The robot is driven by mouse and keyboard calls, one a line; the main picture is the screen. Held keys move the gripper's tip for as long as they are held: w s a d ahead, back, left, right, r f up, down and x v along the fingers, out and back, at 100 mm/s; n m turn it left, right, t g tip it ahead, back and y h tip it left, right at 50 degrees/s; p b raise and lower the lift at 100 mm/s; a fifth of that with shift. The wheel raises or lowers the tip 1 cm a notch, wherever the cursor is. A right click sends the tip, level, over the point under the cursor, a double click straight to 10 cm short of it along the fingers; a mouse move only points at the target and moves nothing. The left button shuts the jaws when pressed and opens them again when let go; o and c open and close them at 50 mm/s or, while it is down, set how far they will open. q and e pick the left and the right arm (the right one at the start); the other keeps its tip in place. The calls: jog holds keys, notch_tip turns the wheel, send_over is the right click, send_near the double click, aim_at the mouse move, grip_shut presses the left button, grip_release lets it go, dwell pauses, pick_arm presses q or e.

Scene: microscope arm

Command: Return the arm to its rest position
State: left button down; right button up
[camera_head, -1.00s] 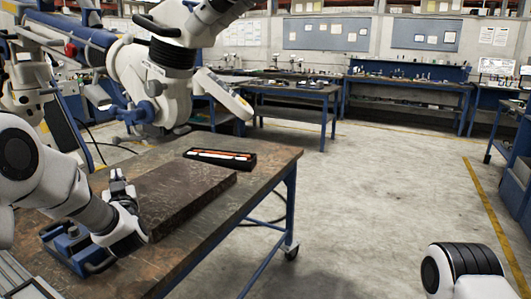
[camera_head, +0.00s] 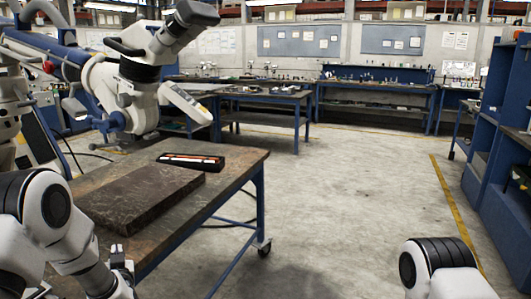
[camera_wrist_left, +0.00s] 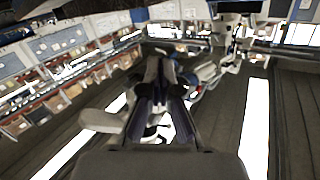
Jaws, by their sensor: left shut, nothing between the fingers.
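The microscope arm is a blue boom (camera_head: 42,52) with white joints at the upper left of the head view. It carries the white microscope head (camera_head: 138,98), which hangs beyond the worktable, with dark eyepieces at its top. My left gripper (camera_head: 121,258) is low at the left, in front of the worktable's near side and well apart from the microscope. Its fingers are together and empty; they also show in the left wrist view (camera_wrist_left: 162,82). My right gripper is out of view; only a white right arm link shows at the lower right.
The worktable (camera_head: 225,178) bears a dark stone slab (camera_head: 145,195) and a black tray (camera_head: 190,161) with red and white items. Blue benches (camera_head: 375,98) line the back wall. A blue shelf unit (camera_head: 495,150) stands right. The grey floor in the middle is clear.

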pick_arm(q)
jog(key=s+d+f+m+g+h+p, duration=0.1)
jog(key=s+d+f+m+g+h, duration=0.15)
jog(key=s+f, duration=0.65)
jog(key=s+d+f+m+g+h+p, duration=0.1)
jog(key=s+d+f+g+h+p, duration=0.2)
jog(key=s+f, duration=0.6)
jog(key=s+d+f+g+h, duration=0.1)
jog(key=s+d+f+g, duration=0.1)
jog(key=s, duration=0.6)
jog(key=s+d+f+g+h, duration=0.1)
jog(key=s+d+f+g, duration=0.1)
jog(key=s, duration=0.5)
jog(key=s+d+f+g+h, duration=0.1)
jog(key=s+d+f+g, duration=0.2)
jog(key=s, duration=0.5)
jog(key=shift+s+d+g+b, duration=0.35)
jog(key=shift+d+g, duration=0.3)
jog(key=shift+g, duration=0.6)
